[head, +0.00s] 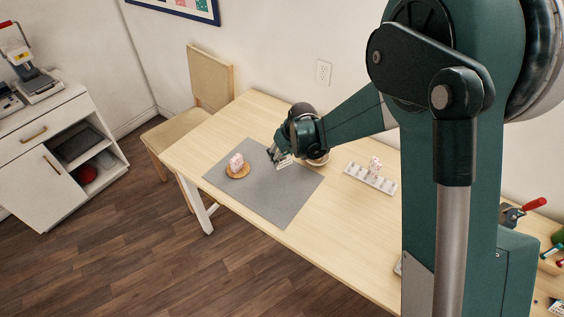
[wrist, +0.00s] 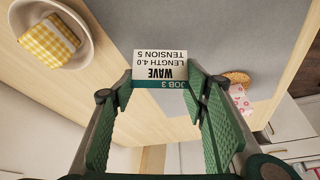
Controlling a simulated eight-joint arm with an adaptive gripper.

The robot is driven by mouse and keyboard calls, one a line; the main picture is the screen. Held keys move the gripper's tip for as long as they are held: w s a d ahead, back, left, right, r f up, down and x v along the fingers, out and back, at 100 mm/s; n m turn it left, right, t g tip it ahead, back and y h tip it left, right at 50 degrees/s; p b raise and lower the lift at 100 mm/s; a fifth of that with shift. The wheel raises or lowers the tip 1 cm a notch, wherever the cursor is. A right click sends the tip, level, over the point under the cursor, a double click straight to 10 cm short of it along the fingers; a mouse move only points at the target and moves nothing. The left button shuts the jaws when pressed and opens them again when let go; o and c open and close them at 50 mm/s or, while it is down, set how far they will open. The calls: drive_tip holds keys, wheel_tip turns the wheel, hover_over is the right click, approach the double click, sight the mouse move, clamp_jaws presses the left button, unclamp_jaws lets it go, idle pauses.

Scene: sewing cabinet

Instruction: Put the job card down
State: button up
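The job card (wrist: 160,68) is white with a teal band and reads JOB 3, WAVE, LENGTH 4.0, TENSION 5, upside down in the wrist view. My gripper (wrist: 160,88) has its green-padded fingers on either side of the card, with the tips at its edges. In the head view, my gripper (head: 274,154) is over the far right part of the grey mat (head: 270,200), and the card (head: 286,163) shows small at its tips. The gap between card and mat is hard to tell.
A round cork coaster (head: 245,173) bears a pink patterned thing (head: 236,161) on the mat's left. A bowl (wrist: 84,22) with a yellow checked cloth (wrist: 48,40) stands beside the mat, partly behind my gripper in the head view. A white slotted rack (head: 370,179) stands farther right. The mat's front is clear.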

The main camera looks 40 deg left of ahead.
sight(283, 159)
drive_tip(key=shift+f+b, duration=0.3)
drive_tip(key=shift+f, duration=1.55)
drive_tip(key=shift+f, duration=0.15)
drive_tip(key=o, duration=0.6)
drive_tip(key=shift+p+v, duration=0.8)
drive_tip(key=shift+v, duration=5.35)
drive_tip(key=shift+a, duration=0.1)
drive_tip(key=shift+w, duration=0.1)
